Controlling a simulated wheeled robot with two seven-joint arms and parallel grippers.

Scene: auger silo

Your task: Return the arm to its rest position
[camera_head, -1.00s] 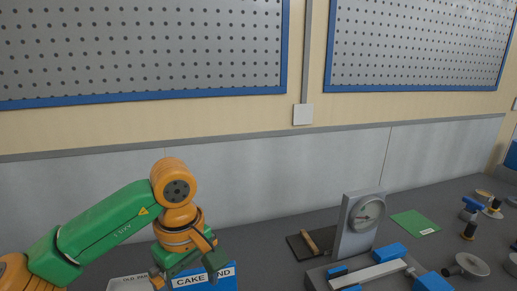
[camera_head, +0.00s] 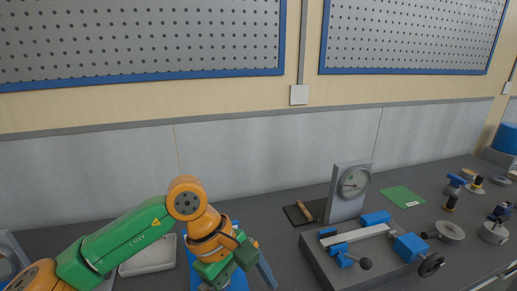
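My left arm, green and orange, comes in from the lower left in the head view. Its elbow is bent and its wrist points down. My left gripper (camera_head: 226,272) is over the blue bin (camera_head: 238,284) at the bottom edge of the picture. The gripper covers much of the bin, and the fingertips are partly cut off or hidden, so I cannot tell whether they are apart. I see nothing held in it. My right arm and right gripper are out of view.
A grey tray (camera_head: 150,262) lies beside the arm. Several small parts lie farther right. Pegboards hang on the wall behind.

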